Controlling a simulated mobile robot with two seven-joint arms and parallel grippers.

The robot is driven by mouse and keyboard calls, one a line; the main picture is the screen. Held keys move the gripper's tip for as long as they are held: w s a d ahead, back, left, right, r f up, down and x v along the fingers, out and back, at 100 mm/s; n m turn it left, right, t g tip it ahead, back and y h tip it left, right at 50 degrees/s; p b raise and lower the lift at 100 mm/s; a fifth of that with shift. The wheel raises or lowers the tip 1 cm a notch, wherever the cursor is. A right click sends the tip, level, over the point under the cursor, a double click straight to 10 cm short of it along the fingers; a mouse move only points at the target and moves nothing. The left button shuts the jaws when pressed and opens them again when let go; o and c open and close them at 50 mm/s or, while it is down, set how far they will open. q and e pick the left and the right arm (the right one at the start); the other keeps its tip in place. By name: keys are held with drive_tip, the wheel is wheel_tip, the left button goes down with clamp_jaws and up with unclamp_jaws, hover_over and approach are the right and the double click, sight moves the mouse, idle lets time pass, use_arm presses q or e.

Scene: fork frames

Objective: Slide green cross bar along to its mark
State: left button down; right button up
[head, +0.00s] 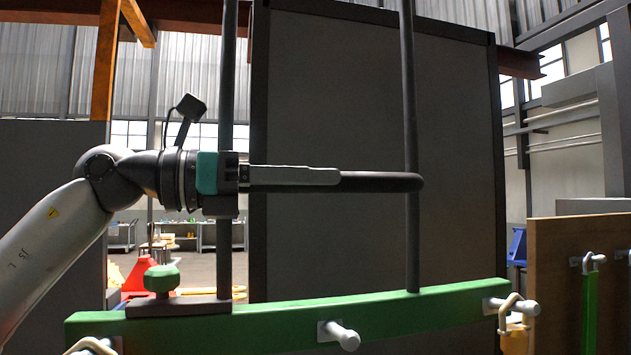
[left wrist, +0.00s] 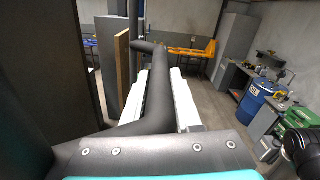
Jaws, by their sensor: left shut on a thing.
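The green cross bar (head: 400,310) runs across the bottom of the head view, rising slightly to the right. White pegs (head: 340,335) stick out from its front. A green knob (head: 162,280) stands above a dark block (head: 180,308) at its left part. My left gripper (head: 334,178) is well above the bar, pointing right, shut on a dark round bar (head: 385,182). In the left wrist view this dark bar (left wrist: 150,95) runs between the pale fingers. No mark can be made out. My right gripper is not in view.
Two dark upright rods (head: 410,240) come down to the green bar. A large dark panel (head: 340,120) stands behind. A wooden board (head: 550,265) with another green part (head: 590,310) is at the right. The left wrist view shows a blue barrel (left wrist: 254,100) at the right.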

use_arm(q)
drive_tip(key=b+v, duration=0.1)
drive_tip(key=v, duration=2.2)
drive_tip(key=shift+a, duration=0.2)
drive_tip(key=shift+s+r, duration=0.1)
drive_tip(key=c, duration=0.6)
unclamp_jaws()
drive_tip(key=p+v, duration=0.1)
drive_tip(key=v, duration=1.4)
drive_tip(key=shift+a, duration=0.15)
